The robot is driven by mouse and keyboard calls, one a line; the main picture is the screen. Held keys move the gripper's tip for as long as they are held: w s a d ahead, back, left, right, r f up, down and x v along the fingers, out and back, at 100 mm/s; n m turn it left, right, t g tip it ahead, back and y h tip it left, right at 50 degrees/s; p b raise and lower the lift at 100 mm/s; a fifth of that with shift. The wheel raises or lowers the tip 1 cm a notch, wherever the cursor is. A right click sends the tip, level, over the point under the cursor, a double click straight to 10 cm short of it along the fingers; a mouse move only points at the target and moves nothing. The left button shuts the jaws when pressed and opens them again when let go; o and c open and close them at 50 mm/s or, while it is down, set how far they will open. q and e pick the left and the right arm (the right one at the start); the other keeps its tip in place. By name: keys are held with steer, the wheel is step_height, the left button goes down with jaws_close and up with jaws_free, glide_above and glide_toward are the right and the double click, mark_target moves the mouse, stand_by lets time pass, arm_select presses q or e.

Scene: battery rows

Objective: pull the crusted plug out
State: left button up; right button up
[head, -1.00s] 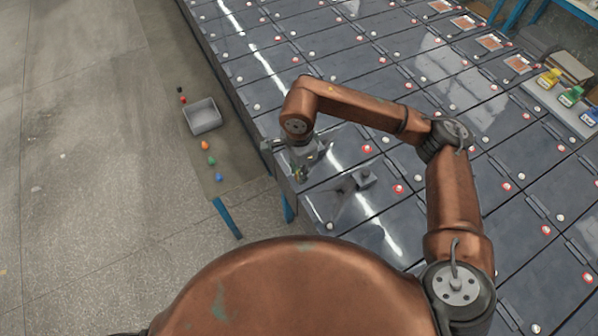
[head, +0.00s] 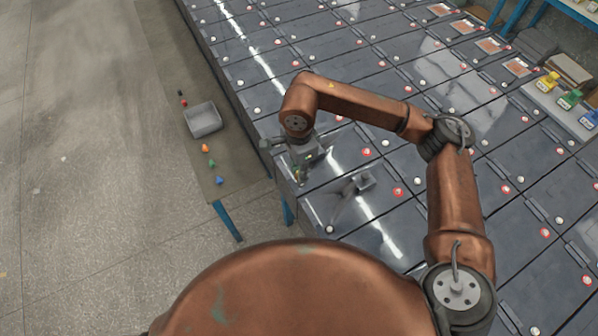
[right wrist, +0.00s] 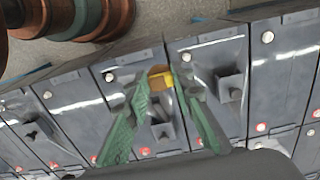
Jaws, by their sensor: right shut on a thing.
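My right gripper (head: 300,174) hangs over the near-left edge of the battery rows (head: 250,75). In the right wrist view its green fingers (right wrist: 161,92) are shut on a small plug (right wrist: 160,78), yellow with a brownish end. I take this for the crusted plug; its crust is too small to make out. A grey block (right wrist: 163,132) stands on the dark battery top below the plug in that view. I cannot tell whether the plug is clear of its hole. My left gripper is not in view.
A grey bin (head: 203,120) stands on the strip left of the rows, with small coloured pieces (head: 207,148) near it. A tray (head: 562,100) with yellow, green and blue items is at the far right. Other battery tops carry red and white caps.

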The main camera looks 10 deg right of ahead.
steer(key=shift+r+p, duration=0.4)
steer(key=shift+r, duration=1.1)
